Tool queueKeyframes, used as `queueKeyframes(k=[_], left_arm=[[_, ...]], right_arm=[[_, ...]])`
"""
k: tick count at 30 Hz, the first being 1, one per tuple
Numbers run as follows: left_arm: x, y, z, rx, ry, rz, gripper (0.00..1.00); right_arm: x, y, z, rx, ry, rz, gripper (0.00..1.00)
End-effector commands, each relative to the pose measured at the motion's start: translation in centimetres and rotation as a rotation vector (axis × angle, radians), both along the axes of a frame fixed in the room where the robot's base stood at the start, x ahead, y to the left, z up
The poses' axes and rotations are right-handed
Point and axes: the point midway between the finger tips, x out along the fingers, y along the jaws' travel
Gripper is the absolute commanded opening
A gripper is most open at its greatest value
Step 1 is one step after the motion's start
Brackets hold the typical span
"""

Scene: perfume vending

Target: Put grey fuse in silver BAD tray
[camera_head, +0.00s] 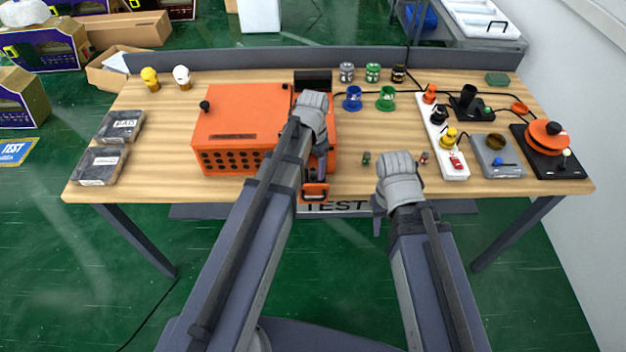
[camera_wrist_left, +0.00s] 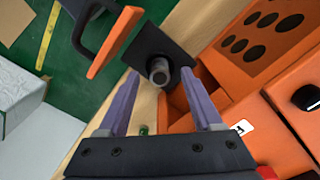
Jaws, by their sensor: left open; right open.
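In the left wrist view a short grey cylinder (camera_wrist_left: 158,70), which looks like the grey fuse, stands on a black plate with an orange handle (camera_wrist_left: 115,42). My left gripper (camera_wrist_left: 160,76) is open, its fingers on either side of the cylinder; I cannot tell whether they touch it. In the head view my left gripper (camera_head: 321,168) is at the front right of the orange machine (camera_head: 235,125), and its arm hides the cylinder. The tray labelled BAD (camera_head: 120,126) lies at the table's left. My right gripper (camera_head: 380,203) is over the front edge, seemingly empty.
A second labelled tray (camera_head: 99,165) lies in front of the BAD tray. Yellow and white bulb-like items (camera_head: 150,79) stand behind them. A power strip (camera_head: 441,137) and other devices fill the right. Two small parts (camera_head: 366,158) lie near my right gripper.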

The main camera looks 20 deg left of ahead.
Motion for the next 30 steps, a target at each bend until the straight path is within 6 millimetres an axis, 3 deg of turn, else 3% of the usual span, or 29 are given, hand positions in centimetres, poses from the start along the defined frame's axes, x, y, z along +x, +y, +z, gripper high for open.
queueKeyframes(k=[1,3,12,30], left_arm=[[-0.01,0.0,-1.32,0.0,0.0,0.0,0.67],[-0.01,0.0,-1.86,0.0,0.0,0.0,0.67],[-0.02,0.0,-1.82,0.0,0.0,0.0,0.67],[-0.02,0.0,-1.83,0.0,0.0,0.0,0.0]], right_arm=[[0.0,0.0,-1.32,0.0,0.0,0.0,0.42],[0.0,0.0,-1.85,0.0,0.0,0.0,0.42],[0.0,0.0,-1.82,0.0,0.0,0.0,0.42],[0.0,0.0,-1.83,0.0,0.0,0.0,0.42]])
